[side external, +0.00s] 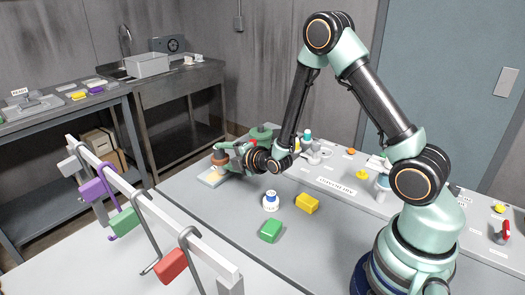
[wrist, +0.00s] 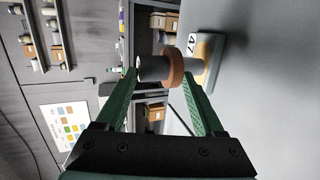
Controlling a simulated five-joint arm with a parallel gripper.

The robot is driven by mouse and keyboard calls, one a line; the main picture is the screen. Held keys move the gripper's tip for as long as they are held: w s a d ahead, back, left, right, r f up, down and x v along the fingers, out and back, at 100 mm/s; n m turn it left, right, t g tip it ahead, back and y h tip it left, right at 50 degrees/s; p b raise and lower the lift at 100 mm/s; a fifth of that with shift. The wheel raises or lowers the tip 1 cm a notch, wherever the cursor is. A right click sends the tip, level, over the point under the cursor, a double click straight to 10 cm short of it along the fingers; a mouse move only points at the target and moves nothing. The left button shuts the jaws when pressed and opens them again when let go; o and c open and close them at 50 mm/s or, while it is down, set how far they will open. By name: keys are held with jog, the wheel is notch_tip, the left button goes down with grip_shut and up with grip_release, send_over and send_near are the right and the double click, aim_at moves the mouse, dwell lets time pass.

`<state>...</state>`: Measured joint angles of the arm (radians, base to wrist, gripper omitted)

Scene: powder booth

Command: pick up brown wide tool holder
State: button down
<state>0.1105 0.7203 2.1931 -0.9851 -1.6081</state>
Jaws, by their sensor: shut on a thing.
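The brown wide tool holder (side external: 219,160) is at the far left end of the grey table, over a pale plate (side external: 211,179). In the wrist view it shows as a brown flange (wrist: 175,66) with a dark grey body beside it. The plate, marked 47 (wrist: 213,58), lies just behind it. My gripper (side external: 221,153) has its green fingers on either side of the holder and is shut on it; the wrist view also shows the fingers (wrist: 160,77). I cannot tell whether the holder touches the plate.
A white and blue bottle (side external: 271,201), a yellow block (side external: 307,203) and a green block (side external: 270,231) stand on the near table. A rail (side external: 150,205) with hanging coloured pieces crosses the front left. Small items line the table's back edge.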

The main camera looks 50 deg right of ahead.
aim_at(221, 159)
jog(key=shift+w+r, duration=1.3)
jog(key=shift+r, duration=7.75)
jog(key=shift+t, duration=0.4)
notch_tip(221, 159, down, 19)
jog(key=shift+f, duration=0.2)
jog(key=shift+f, duration=0.15)
jog(key=shift+c, duration=0.2)
grip_release()
